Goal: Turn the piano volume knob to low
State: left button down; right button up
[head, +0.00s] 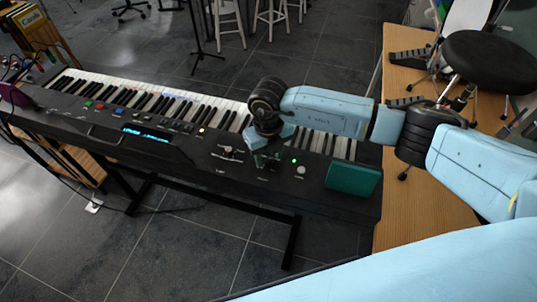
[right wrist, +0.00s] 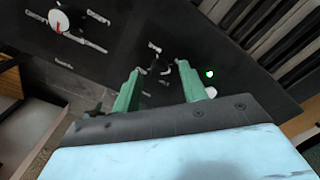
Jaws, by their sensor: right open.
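The black piano (head: 200,135) is a long keyboard on a stand, with its control panel facing me. My right gripper (head: 267,162) is over the right part of this panel, pointing down. In the right wrist view its two green fingers (right wrist: 156,84) are open, with a small dark knob (right wrist: 160,66) between or just beyond their tips. I cannot tell whether they touch it. Another knob, with a white face and red mark (right wrist: 57,20), lies to the upper left in that view. The panel labels are too small to read. My left gripper is not in view.
A green light (head: 294,161) and a white button (head: 300,170) are right of the gripper. A teal box (head: 352,180) sits on the piano's right end. A lit display (head: 148,133) is left.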

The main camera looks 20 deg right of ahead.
jog(key=shift+f, duration=0.3)
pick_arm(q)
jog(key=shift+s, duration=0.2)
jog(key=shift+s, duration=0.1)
pick_arm(e)
grip_shut()
